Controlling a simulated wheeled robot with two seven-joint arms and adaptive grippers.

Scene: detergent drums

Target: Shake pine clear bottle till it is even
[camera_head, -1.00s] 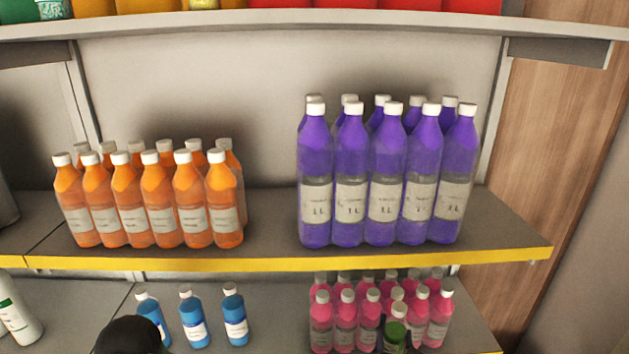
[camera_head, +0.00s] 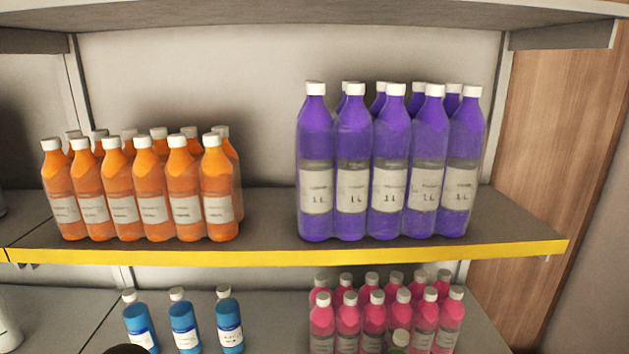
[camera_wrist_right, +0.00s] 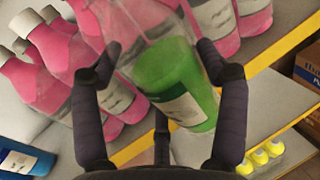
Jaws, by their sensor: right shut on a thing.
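My right gripper (camera_wrist_right: 160,48) is shut on a clear bottle with green liquid (camera_wrist_right: 180,75) in the right wrist view. The bottle is tilted; green fills its lower part, the upper part looks clear, and a pale label is on its side. In the head view only the light cap and a bit of green of this bottle (camera_head: 399,340) show at the bottom edge, in front of the pink bottles. My right gripper is out of the head view. My left gripper is not in view; only a dark rounded piece shows at the bottom left edge.
Pink bottles (camera_head: 347,322) stand on the lower shelf close behind the held bottle. Blue bottles (camera_head: 183,325) stand to the left. Orange bottles (camera_head: 140,195) and purple bottles (camera_head: 388,175) fill the yellow-edged shelf (camera_head: 290,255) above.

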